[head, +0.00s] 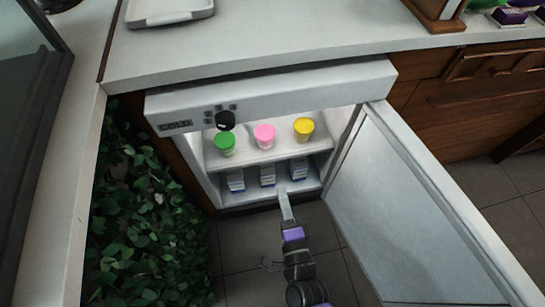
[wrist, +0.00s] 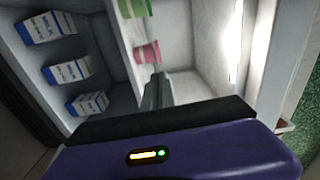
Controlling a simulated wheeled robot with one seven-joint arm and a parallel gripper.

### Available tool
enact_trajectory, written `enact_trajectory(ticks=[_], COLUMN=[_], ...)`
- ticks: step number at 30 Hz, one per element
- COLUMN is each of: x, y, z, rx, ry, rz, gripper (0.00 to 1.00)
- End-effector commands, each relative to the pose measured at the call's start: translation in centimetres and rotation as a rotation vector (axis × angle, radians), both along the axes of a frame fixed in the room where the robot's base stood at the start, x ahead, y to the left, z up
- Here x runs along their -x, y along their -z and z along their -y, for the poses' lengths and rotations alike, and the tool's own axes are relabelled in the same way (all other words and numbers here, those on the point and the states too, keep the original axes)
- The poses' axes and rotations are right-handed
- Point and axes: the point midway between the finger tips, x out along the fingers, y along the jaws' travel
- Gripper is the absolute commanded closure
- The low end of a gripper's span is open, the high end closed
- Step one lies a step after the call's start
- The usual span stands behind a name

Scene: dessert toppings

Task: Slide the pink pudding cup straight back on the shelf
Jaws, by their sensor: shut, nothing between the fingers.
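The pink pudding cup (head: 264,136) stands upright on the upper shelf (head: 240,157) of an open fridge, between a green cup (head: 225,144) and a yellow cup (head: 303,128). My gripper (head: 283,192) is shut and empty, low in front of the fridge opening, below and slightly right of the pink cup in the head view. In the wrist view, which is tilted, the shut fingers (wrist: 157,80) extend toward the shelf. The pink cup (wrist: 147,53) shows just beyond the tips, apparently apart from them. The yellow cup is not visible there.
Several small blue-and-white cartons (head: 267,174) stand on the lower level. The fridge door (head: 405,205) is open at the right. A leafy plant (head: 140,220) is at the left. A counter (head: 290,38) runs above the fridge. The front of the upper shelf looks clear.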

Motion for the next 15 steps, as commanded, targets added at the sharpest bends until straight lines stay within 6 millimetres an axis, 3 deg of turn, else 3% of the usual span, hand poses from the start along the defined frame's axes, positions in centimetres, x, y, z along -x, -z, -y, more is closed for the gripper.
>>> enact_trajectory(ticks=[8, 15], x=[-2.5, -6.8], y=[0.6, 0.6], z=[-1.4, -2.5], rx=[-0.044, -0.042], ry=[-0.006, -0.005], rz=[-0.005, -0.004], gripper=[1.00, 1.00])
